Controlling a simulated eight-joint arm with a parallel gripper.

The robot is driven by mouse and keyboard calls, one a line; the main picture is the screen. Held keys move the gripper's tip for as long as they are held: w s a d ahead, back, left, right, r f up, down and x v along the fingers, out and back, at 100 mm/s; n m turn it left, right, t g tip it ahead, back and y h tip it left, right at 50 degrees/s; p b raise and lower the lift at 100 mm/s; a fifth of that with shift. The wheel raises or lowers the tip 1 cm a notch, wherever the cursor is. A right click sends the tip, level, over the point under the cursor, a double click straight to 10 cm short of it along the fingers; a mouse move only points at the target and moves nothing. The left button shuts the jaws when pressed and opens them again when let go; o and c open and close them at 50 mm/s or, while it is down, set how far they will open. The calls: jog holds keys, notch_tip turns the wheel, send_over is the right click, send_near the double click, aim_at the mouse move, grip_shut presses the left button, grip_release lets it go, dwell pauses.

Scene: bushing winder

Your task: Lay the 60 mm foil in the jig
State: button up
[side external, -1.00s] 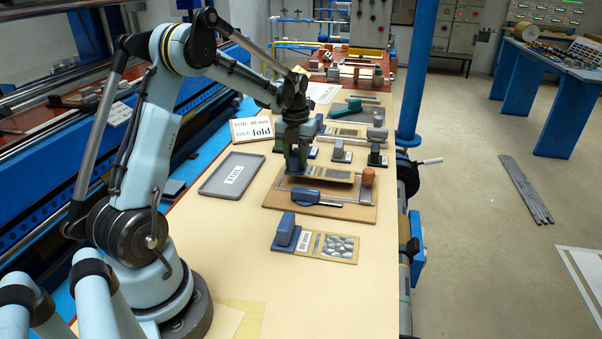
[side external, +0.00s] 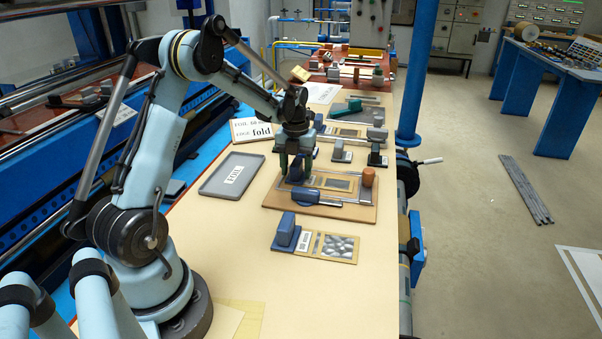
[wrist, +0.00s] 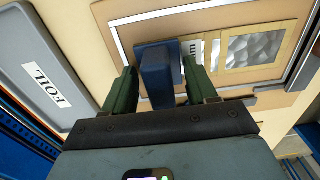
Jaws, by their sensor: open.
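My gripper (side external: 295,178) is over the left end of the jig (side external: 345,213), a wooden board with a metal-edged recess. In the wrist view its two green fingers (wrist: 162,78) stand open on either side of a blue block handle, with a small gap visible at least on the left. The handle (wrist: 157,72) belongs to a foil piece (wrist: 288,35) with a tan border and silvery windows. The foil piece (side external: 340,184) lies flat within the jig's metal edging. Its white label is partly hidden by a finger, so its size cannot be read.
Another blue-handled foil piece (side external: 338,247) lies in front of the jig. A grey tray marked FOIL (side external: 214,187) is to the left. A brown knob (side external: 368,176) rises at the jig's right end.

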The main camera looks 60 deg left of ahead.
notch_tip(320, 180, up, 12)
jog(key=s+d+r+n+t, duration=0.1)
jog(key=d+r+n, duration=0.2)
jog(key=d+n, duration=0.35)
jog(key=s+d+f+n+t, duration=0.1)
jog(key=s+d+n+t, duration=0.2)
jog(key=s+d+n, duration=0.2)
jog(key=s+d+f+n+t, duration=0.2)
jog(key=s+d+n, duration=0.3)
jog(key=d+n, duration=0.7)
jog(key=n+t, duration=0.1)
jog(key=n, duration=0.2)
jog(key=shift+d+n, duration=0.1)
jog(key=shift+n, duration=0.15)
